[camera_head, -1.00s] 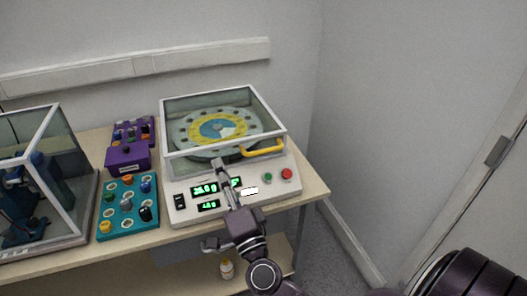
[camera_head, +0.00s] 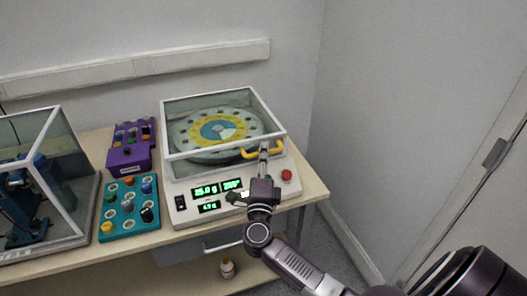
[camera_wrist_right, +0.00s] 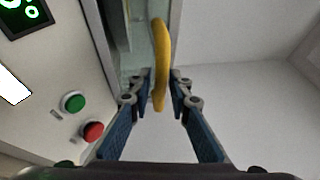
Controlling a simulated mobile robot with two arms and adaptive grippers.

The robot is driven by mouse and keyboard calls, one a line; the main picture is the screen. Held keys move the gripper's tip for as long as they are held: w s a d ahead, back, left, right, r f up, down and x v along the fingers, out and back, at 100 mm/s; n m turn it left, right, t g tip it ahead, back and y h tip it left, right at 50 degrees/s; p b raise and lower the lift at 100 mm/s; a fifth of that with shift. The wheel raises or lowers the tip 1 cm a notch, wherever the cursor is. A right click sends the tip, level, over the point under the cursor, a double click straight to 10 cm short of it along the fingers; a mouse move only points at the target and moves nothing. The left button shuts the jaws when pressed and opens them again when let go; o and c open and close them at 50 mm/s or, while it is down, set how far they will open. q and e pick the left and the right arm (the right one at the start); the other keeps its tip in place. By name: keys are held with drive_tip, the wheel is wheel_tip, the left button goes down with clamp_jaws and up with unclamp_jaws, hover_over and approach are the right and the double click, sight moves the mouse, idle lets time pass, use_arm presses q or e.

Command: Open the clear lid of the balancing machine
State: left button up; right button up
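The balancing machine (camera_head: 182,212) stands on the table, a white box with green displays and green and red buttons. Its clear lid (camera_head: 196,96) has a white frame and is shut over a round disc (camera_head: 222,130) with a yellow and blue centre. A yellow handle (camera_head: 249,154) sits on the lid's front edge, and it also shows in the right wrist view (camera_wrist_right: 161,50). My right gripper (camera_head: 264,149) is at the handle. In the right wrist view its blue-padded fingers (camera_wrist_right: 160,92) are apart, with the handle's end between them and gaps on both sides. My left gripper is not visible.
A teal knob board (camera_head: 128,222) and a purple box (camera_head: 128,162) stand left of the machine. A clear-walled case (camera_head: 75,239) is at the far left. A wall is close on the right.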

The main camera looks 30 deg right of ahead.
drive_tip(key=shift+w+d, duration=0.15)
drive_tip(key=shift+w, duration=0.05)
clamp_jaws()
idle(0.3)
